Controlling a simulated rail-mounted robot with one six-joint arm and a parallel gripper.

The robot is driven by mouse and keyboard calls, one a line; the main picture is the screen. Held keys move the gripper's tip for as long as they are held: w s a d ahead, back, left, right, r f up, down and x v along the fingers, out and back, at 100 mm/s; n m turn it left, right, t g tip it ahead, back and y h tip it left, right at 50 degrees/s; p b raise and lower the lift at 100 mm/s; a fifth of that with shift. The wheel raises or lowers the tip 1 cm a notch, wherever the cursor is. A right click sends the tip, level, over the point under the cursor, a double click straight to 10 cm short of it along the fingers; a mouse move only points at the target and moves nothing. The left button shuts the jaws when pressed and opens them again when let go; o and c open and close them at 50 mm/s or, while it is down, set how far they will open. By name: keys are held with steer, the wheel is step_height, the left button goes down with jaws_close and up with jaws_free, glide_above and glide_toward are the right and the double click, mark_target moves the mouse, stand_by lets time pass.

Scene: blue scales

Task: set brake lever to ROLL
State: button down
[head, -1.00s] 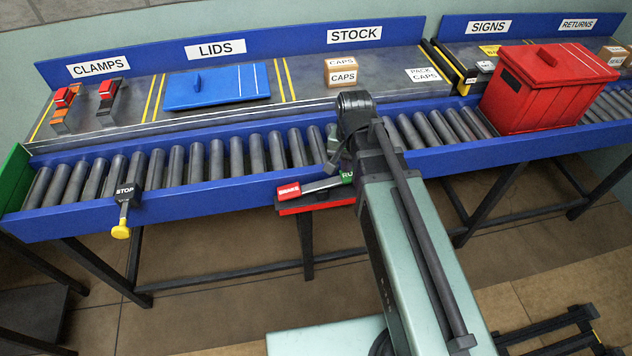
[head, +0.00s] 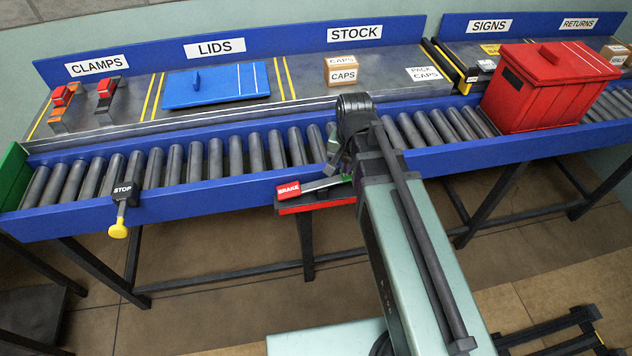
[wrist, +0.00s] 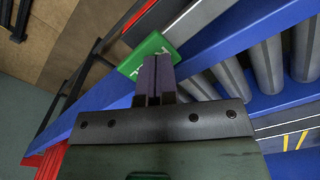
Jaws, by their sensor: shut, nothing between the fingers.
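The brake lever unit sits on the front edge of the conveyor in the head view. It has a red BRAKE plate (head: 288,190) at its left end and a light grey bar (head: 321,184) running right. A green plate (head: 348,192) is at the right end, mostly hidden behind my arm. In the wrist view the green plate (wrist: 148,53) lies just beyond my fingertips, its white letters mostly covered. My gripper (wrist: 157,62) is shut and empty, with its fingertips over the green plate. Whether they touch it I cannot tell. In the head view my gripper (head: 334,172) is partly hidden.
A STOP lever with a yellow knob (head: 118,231) hangs on the rail at left. A red lidded box (head: 545,95) stands on the rollers at right. A blue lid (head: 215,88), clamps (head: 105,95) and caps boxes (head: 341,72) lie on the back shelf. The left rollers are clear.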

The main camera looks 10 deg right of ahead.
steer(key=shift+f+b, duration=1.25)
steer(key=shift+f, duration=0.05)
stand_by(0.4)
step_height(320, 180, up, 7)
steer(key=p, duration=0.7)
steer(key=shift+r, duration=0.2)
steer(key=shift+f, duration=0.1)
steer(key=shift+s+n, duration=0.55)
steer(key=shift+n, duration=0.45)
steer(key=s+r+n+p, duration=0.3)
steer(key=s+r+p, duration=0.2)
steer(key=r+p, duration=0.2)
steer(key=shift+s, duration=0.25)
